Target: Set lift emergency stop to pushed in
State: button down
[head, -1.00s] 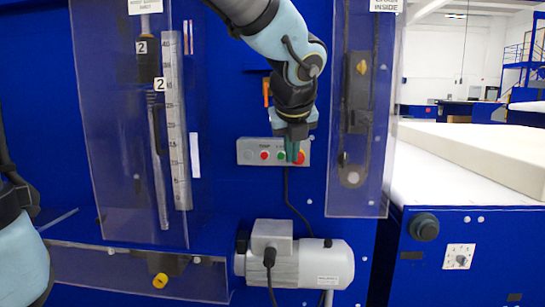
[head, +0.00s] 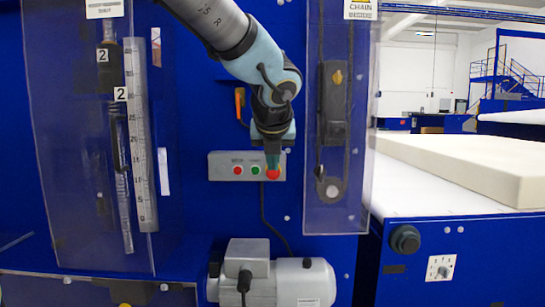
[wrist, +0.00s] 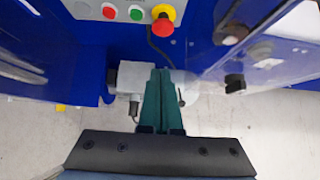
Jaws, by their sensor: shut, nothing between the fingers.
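The lift emergency stop is a red mushroom button (head: 273,174) at the right end of a grey control box (head: 220,166) on the blue machine front. In the wrist view the red button (wrist: 163,26) has a yellow base and stands out from the box (wrist: 85,9). My gripper (head: 272,165) is shut and empty. In the head view its teal fingertips overlap the upper part of the button. In the wrist view the fingertips (wrist: 160,72) point towards the button, with a visible gap below it. I cannot tell the exact distance, or whether the button is pushed in.
A small red button (head: 238,170) and a green button (head: 255,170) sit left on the same box. A clear chain guard (head: 335,205) stands close to the right. A grey motor (head: 285,280) is below. A foam block (head: 460,165) lies on the white table at right.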

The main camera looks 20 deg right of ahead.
jog(key=w+d+f, duration=0.3)
jog(key=w+f, duration=0.1)
jog(key=w, duration=0.3)
jog(key=shift+d+p, duration=0.15)
jog(key=shift+p, duration=0.25)
jog(key=shift+w, duration=0.1)
